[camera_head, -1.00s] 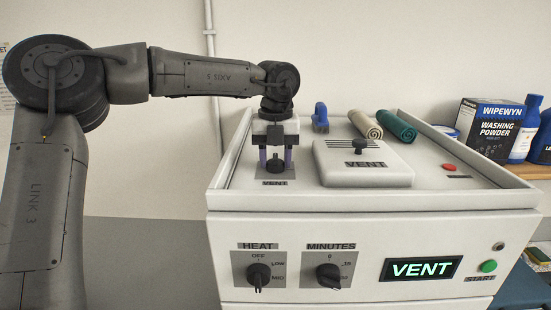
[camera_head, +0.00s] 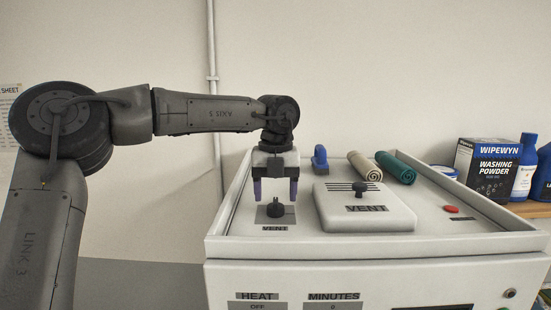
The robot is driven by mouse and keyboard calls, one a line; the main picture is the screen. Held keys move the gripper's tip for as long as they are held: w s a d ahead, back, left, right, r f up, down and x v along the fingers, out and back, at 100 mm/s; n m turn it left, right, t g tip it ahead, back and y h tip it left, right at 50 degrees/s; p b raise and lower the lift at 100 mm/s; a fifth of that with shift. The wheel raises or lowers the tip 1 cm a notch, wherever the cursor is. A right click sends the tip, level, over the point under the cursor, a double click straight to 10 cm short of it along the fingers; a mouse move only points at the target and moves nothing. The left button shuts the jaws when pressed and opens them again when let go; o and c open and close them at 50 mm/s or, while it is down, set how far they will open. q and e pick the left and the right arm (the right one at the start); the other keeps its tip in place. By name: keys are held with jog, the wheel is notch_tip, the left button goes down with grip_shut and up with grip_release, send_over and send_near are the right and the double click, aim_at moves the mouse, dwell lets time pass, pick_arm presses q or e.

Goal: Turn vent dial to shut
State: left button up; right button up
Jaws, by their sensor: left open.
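The vent dial (camera_head: 275,209) is a small black knob on a grey plate on the machine's top, at the left, with a "VENT" label in front of it. My left gripper (camera_head: 275,198) points down above and just behind the dial. Its two purple fingers are spread apart, one to each side of the dial in the picture, and hold nothing. I cannot tell which way the dial points. My right gripper does not show.
A raised vent cover (camera_head: 364,222) with a black knob stands right of the dial. A blue-handled brush (camera_head: 320,158), a beige roll (camera_head: 365,166) and a green roll (camera_head: 396,167) lie behind it. A red button (camera_head: 451,209) is at the right. A raised rim (camera_head: 365,246) edges the top.

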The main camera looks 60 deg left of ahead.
aim_at(275, 199)
pick_arm(q)
notch_tip(275, 199, up, 11)
jog(key=shift+r, duration=0.15)
dwell(0.9)
